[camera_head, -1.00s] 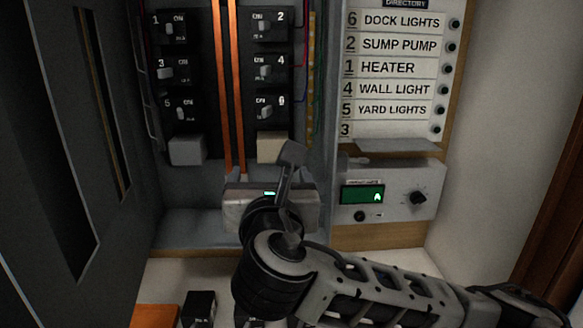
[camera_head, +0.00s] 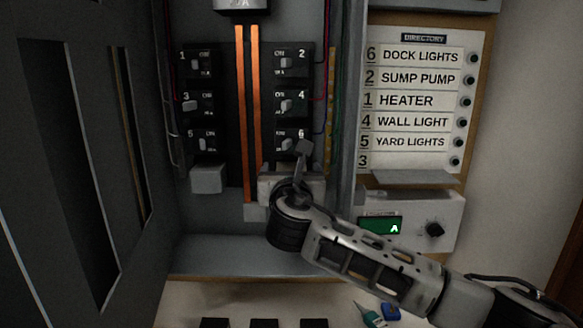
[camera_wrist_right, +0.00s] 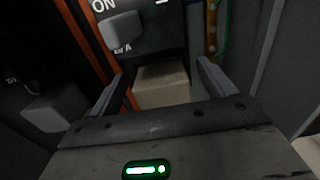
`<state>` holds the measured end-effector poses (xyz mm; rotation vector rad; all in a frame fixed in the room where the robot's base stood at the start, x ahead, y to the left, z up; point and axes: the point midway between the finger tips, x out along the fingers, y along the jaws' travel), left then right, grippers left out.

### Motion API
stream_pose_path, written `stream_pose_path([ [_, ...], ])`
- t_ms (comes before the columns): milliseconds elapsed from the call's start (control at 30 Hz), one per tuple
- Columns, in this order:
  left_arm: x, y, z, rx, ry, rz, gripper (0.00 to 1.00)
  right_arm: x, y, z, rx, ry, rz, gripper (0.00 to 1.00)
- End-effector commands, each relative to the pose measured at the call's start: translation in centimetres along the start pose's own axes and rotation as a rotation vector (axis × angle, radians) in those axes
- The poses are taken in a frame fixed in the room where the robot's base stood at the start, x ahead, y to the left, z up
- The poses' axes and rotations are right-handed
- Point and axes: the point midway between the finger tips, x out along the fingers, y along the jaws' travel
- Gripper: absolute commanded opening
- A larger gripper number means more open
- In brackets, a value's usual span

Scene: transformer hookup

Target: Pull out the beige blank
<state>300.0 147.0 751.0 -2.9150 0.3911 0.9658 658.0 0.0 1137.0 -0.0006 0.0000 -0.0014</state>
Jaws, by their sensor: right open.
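The beige blank (camera_wrist_right: 163,85) is a plain box-shaped block in the right wrist view, just below the breaker numbered 6 (camera_head: 290,143). In the head view it is hidden behind my right gripper (camera_head: 292,178). The right wrist view shows my right gripper (camera_wrist_right: 162,76) open, its two fingers apart on either side of the blank. I cannot tell whether either finger touches it. My left gripper is not in view.
A grey blank (camera_head: 208,179) sits under breaker 5 (camera_head: 205,143). Orange bars (camera_head: 247,110) run between the breaker columns. The open panel door (camera_head: 70,150) stands at left. A display box (camera_head: 410,222) is at right. A screwdriver (camera_head: 370,314) lies below.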

Motion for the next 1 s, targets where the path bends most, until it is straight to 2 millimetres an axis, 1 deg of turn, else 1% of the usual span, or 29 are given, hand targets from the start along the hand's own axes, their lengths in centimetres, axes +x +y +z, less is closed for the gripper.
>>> stream_pose_path([
  [100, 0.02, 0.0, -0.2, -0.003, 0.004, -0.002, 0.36, 0.83, -0.02, -0.01, 0.0, 0.001, -0.001, 0.82],
  [167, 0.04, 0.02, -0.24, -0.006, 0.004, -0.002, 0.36, 1.02, -0.01, -0.01, 0.001, 0.0, 0.0, 0.82],
  [433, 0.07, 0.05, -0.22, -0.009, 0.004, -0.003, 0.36, 1.13, 0.0, -0.03, 0.001, 0.0, 0.001, 0.82],
  [467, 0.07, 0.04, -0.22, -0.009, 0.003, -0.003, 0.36, 1.13, -0.01, -0.03, 0.001, 0.0, 0.001, 0.79],
  [500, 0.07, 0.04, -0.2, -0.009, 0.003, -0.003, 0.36, 1.13, -0.01, -0.03, 0.001, 0.0, 0.001, 0.68],
  [567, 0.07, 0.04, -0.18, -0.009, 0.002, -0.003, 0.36, 1.12, -0.01, -0.03, 0.001, 0.0, 0.001, 0.51],
  [600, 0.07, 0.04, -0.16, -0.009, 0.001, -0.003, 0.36, 1.12, 0.0, -0.03, 0.001, 0.0, 0.001, 0.4],
  [633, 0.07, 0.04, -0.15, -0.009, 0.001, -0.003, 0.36, 1.12, -0.01, -0.03, 0.0, 0.0, 0.001, 0.34],
  [667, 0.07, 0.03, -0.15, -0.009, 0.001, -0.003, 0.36, 1.11, -0.01, -0.04, 0.0, 0.0, 0.001, 0.34],
  [700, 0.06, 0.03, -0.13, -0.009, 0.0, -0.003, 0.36, 1.11, -0.01, -0.01, 0.0, 0.0, 0.001, 0.53],
  [800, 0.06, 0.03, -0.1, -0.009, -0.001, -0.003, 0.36, 1.11, -0.01, -0.01, 0.0, 0.0, 0.0, 0.27],
  [1000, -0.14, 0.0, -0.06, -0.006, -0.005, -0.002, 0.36, 0.93, -0.01, 0.02, 0.0, 0.001, 0.001, 0.27],
])
